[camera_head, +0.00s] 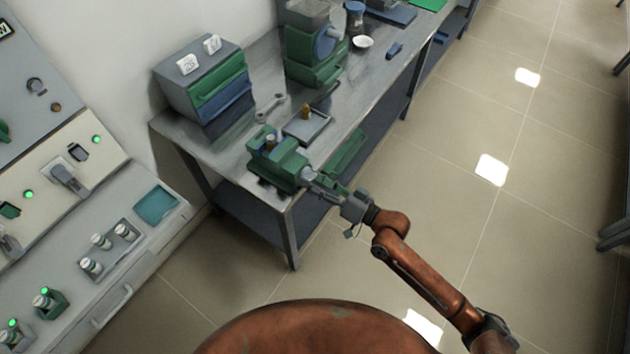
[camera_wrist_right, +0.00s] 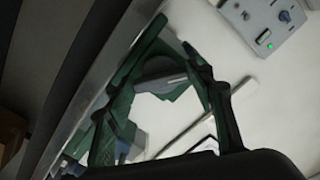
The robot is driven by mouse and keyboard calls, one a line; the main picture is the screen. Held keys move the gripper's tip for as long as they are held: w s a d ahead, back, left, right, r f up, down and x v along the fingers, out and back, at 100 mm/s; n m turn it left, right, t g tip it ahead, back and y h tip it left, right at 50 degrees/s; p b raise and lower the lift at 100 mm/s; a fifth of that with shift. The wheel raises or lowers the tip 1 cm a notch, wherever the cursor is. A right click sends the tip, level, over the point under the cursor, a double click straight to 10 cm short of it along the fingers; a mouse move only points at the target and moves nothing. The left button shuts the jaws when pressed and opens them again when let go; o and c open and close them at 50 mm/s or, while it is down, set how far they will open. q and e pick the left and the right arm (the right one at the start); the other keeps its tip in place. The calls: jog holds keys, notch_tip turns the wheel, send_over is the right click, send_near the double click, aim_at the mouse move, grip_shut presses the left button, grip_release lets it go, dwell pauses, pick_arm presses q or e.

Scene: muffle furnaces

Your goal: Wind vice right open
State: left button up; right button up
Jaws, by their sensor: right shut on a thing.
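The green vice (camera_head: 272,158) is mounted at the near corner of the grey workbench. A small object with a bluish part stands at its jaws; the jaw gap is too small to judge. My right gripper (camera_head: 312,178) reaches in from the lower right and is shut on the vice's handle at its front end. The handle itself is mostly hidden by the fingers in the head view. In the right wrist view, green parts and a grey bar (camera_wrist_right: 162,80) show beyond the dark gripper frame. My left gripper is not in view.
A tray (camera_head: 307,127) with a small brownish piece and a wrench (camera_head: 270,107) lie behind the vice. A drawer box (camera_head: 203,80) and a green machine (camera_head: 314,50) stand further back. A control console (camera_head: 70,200) is at left.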

jog(key=shift+f+n, duration=0.15)
jog(key=shift+n, duration=0.35)
jog(key=o, duration=1.2)
jog(key=shift+c, duration=0.2)
jog(key=v, duration=1.2)
